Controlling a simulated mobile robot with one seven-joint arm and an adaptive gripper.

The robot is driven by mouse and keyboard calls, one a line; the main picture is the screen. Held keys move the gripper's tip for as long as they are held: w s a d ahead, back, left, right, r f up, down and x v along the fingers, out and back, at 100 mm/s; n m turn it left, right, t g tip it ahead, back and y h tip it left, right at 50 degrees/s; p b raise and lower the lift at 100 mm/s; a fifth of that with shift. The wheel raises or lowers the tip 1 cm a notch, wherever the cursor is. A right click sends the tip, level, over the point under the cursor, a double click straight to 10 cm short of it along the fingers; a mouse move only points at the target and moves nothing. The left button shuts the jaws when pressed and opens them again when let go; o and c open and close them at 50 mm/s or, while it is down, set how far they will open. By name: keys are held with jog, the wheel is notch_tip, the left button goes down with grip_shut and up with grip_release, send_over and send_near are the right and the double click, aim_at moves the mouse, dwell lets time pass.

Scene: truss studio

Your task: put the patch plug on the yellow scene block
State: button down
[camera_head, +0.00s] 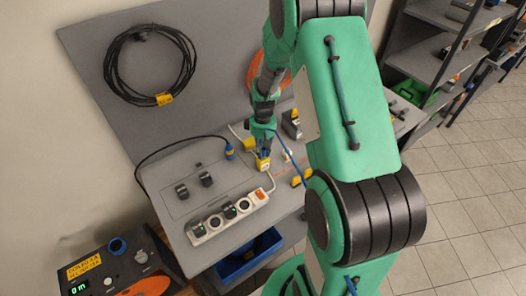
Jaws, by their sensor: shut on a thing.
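My gripper (264,146) points down over the back part of the worktop and is shut on a small blue piece (265,153), which looks like the patch plug. Right below it is a yellow block (262,164), which looks like the yellow scene block. From this view I cannot tell whether the plug touches the block or is just above it. The fingers hide part of the plug. Another yellow piece (301,177) lies to the right, partly behind my arm.
A blue connector (229,151) on a black cable lies left of my gripper. A power strip (227,216) with several black plugs lies in front, with two black pieces (194,185) behind it. A grey back panel (215,75) with coiled cable stands behind. A blue bin (247,257) sits below.

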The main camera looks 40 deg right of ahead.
aim_at(263, 148)
jog(key=c, duration=1.6)
grip_release()
jog(key=shift+f, duration=0.1)
notch_tip(263, 148, up, 12)
jog(key=shift+r+p, duration=0.2)
jog(key=shift+p, duration=0.25)
jog(key=shift+w, duration=0.1)
